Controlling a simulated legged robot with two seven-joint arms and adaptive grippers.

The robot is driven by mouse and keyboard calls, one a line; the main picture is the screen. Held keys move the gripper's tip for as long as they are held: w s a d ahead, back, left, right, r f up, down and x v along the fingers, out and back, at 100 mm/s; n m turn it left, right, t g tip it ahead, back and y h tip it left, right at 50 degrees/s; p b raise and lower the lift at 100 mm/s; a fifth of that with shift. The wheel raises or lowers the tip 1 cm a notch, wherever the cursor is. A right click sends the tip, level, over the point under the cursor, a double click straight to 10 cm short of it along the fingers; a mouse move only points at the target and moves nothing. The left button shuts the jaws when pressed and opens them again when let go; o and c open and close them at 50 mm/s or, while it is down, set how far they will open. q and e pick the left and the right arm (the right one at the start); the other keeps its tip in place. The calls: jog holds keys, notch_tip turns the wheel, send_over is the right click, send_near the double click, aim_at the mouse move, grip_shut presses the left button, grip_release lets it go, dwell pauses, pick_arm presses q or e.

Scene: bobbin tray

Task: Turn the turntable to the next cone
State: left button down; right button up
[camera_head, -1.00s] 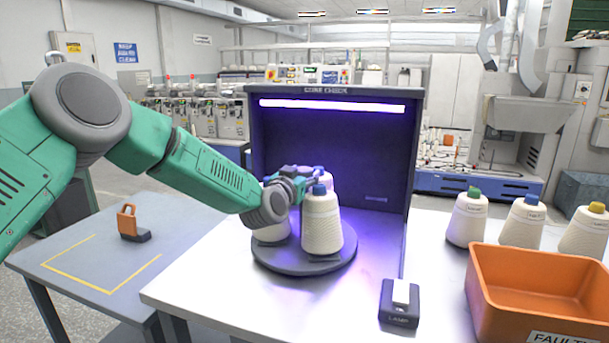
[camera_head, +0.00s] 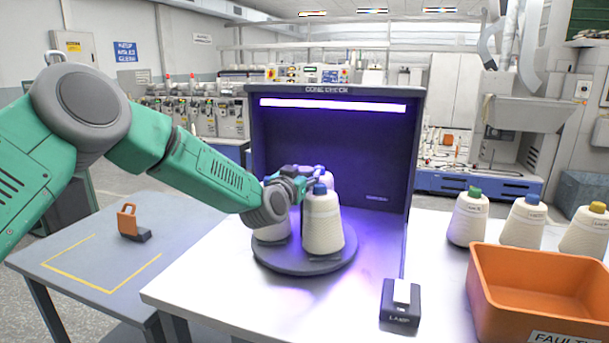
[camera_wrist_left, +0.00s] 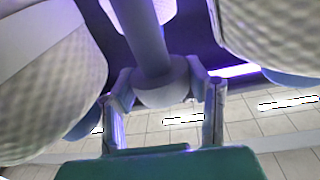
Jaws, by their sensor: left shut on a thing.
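The dark round turntable (camera_head: 304,262) stands on the white table in front of the lit booth. A cream cone with a blue cap (camera_head: 323,222) stands upright at its front right. Another cream cone (camera_head: 272,232) is at its left, partly behind my wrist. A third cone, mostly hidden, is behind. My left gripper (camera_head: 302,182) reaches in among the cones above the turntable's middle. In the left wrist view its two fingers are closed on the rounded knob (camera_wrist_left: 162,92) of a grey post (camera_wrist_left: 143,35), with cones on both sides. My right gripper is not in view.
The dark booth (camera_head: 335,150) with a purple lamp encloses the back. A lamp switch (camera_head: 400,312) sits at the front right. An orange bin (camera_head: 535,305) and three capped cones (camera_head: 468,220) are farther right. An orange-handled tool (camera_head: 128,222) lies on the left table.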

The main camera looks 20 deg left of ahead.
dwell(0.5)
pick_arm(q)
jog(key=c, duration=1)
grip_release()
jog(key=shift+o, duration=0.8)
jog(key=shift+w+f, duration=0.1)
jog(key=shift+f, duration=0.05)
jog(key=s, duration=0.8)
jog(key=shift+a, duration=0.45)
